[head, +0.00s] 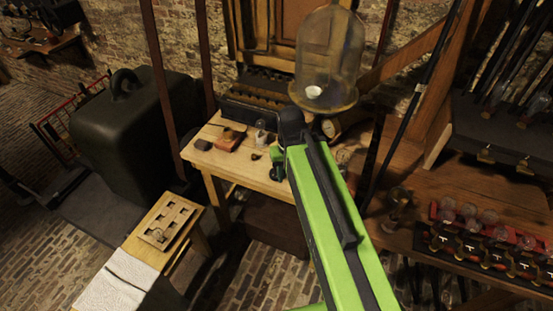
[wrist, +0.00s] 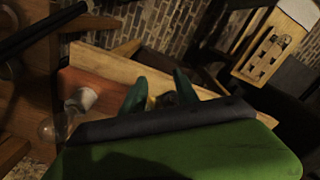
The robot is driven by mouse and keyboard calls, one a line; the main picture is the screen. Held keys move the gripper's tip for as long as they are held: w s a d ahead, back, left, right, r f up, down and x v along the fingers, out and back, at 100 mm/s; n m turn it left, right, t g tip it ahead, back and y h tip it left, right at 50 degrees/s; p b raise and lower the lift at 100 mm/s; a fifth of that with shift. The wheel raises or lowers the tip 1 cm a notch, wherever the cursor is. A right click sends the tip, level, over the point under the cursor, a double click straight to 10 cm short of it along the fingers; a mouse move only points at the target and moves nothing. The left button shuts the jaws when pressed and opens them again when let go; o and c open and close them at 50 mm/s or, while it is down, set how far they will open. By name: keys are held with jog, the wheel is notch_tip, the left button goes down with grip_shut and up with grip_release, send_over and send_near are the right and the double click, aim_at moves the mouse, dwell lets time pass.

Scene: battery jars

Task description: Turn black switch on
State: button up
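My gripper (head: 278,167) is low over the right part of the small wooden table (head: 218,168), beside my green arm. In the wrist view its two green fingers (wrist: 160,88) stand apart, with a small dark and brassy piece (wrist: 167,99) showing between or just beyond them. I cannot tell whether they touch it, or whether it is the black switch. In the head view a small block with a dark top (head: 228,140) and a small dark piece (head: 256,156) lie on the table left of my gripper. Which is the switch is unclear.
A glass bulb in a white socket (wrist: 80,100) is left of the fingers in the wrist view. A glass bell jar (head: 331,50) stands behind. A bench with jars (head: 470,214) is at right. A low table with a slotted board (head: 166,222) is at lower left.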

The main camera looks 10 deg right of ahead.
jog(key=shift+o, duration=1.3)
jog(key=w+r+n+p, duration=0.3)
jog(key=w+n, duration=0.3)
jog(key=w, duration=0.1)
jog(key=w+r+n+p, duration=0.3)
jog(key=w+n, duration=0.3)
jog(key=w, duration=0.1)
jog(key=shift+w+a+n, duration=0.15)
jog(key=shift+a+n, duration=0.1)
jog(key=shift+n, duration=0.55)
notch_tip(320, 180, down, 18)
jog(key=b, duration=1.7)
jog(key=shift+w+r, duration=0.15)
jog(key=shift+r, duration=0.1)
jog(key=shift+r, duration=0.15)
